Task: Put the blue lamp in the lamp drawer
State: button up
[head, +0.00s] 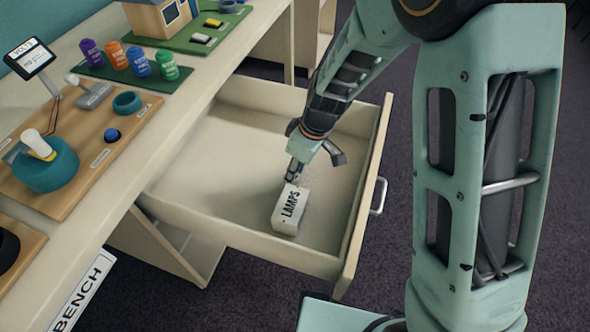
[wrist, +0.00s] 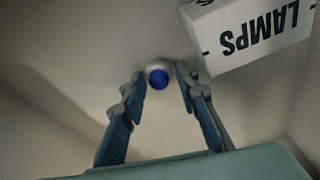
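The open drawer (head: 240,165) is pulled out from the bench and holds a white box marked LAMPS (head: 290,212), which also shows in the wrist view (wrist: 250,38). My gripper (head: 293,180) reaches down into the drawer beside the box. In the wrist view the blue lamp (wrist: 158,78), a small blue round with a pale rim, sits between the tips of my gripper (wrist: 159,75). A narrow gap shows on each side, so the fingers stand open around it. The lamp appears to be at the drawer floor. It is not clearly visible in the head view.
The drawer front (head: 365,195) with its handle stands right of my gripper. On the bench are a wooden board (head: 90,150) with a teal device, a small blue round piece (head: 112,135) and several coloured canisters (head: 138,62). The drawer floor left of the box is clear.

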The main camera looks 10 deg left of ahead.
aim_at(305, 184)
jog(key=shift+o, duration=1.1)
jog(key=shift+r, duration=0.15)
jog(key=shift+r+p, duration=0.3)
jog(key=shift+r, duration=0.1)
jog(key=p+v, duration=0.2)
jog(key=v, duration=0.9)
jog(key=shift+d, duration=0.15)
jog(key=shift+r, duration=0.1)
